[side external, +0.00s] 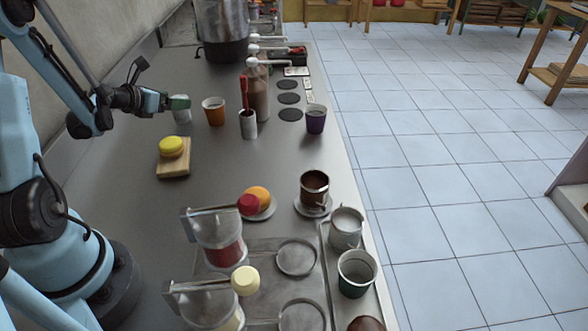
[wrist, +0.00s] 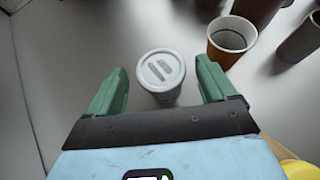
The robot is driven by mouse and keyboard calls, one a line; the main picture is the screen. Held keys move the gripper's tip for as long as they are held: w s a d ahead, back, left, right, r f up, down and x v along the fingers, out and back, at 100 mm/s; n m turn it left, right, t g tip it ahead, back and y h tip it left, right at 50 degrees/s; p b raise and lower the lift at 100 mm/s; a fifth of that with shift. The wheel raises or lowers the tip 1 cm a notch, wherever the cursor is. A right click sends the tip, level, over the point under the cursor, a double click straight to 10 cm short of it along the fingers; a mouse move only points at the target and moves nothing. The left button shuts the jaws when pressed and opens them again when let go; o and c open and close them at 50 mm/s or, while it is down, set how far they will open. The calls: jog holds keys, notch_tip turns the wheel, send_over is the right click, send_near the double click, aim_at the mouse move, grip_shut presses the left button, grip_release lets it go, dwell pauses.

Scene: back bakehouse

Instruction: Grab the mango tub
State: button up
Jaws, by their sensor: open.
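A small pale grey-white lidded tub (wrist: 160,72) stands upright on the counter, with two raised bars on its lid. It is the tub at my gripper; no label or contents can be read, so I cannot tell whether it is mango. In the side external view this tub (side external: 181,117) is partly hidden by my gripper. My gripper (side external: 179,102) is open, with its green fingers just above or beside the tub. In the wrist view the fingers of my gripper (wrist: 161,78) lie left and right of the tub, with gaps showing on both sides.
An orange cup (side external: 213,111) stands close to the tub's right, with a pale holder (side external: 248,125) beyond it. A yellow item sits on a wooden board (side external: 174,171) nearer the camera. Clear containers with red (side external: 226,254) and pale yellow contents stand in front. Bare counter lies left of the tub.

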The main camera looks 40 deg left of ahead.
jog(key=shift+w+a+f, duration=0.1)
jog(key=shift+w+f, duration=0.2)
jog(key=shift+w, duration=0.25)
jog(key=shift+c, duration=0.5)
jog(key=c, duration=1)
jog(key=shift+o, duration=0.2)
jog(key=shift+r, duration=0.15)
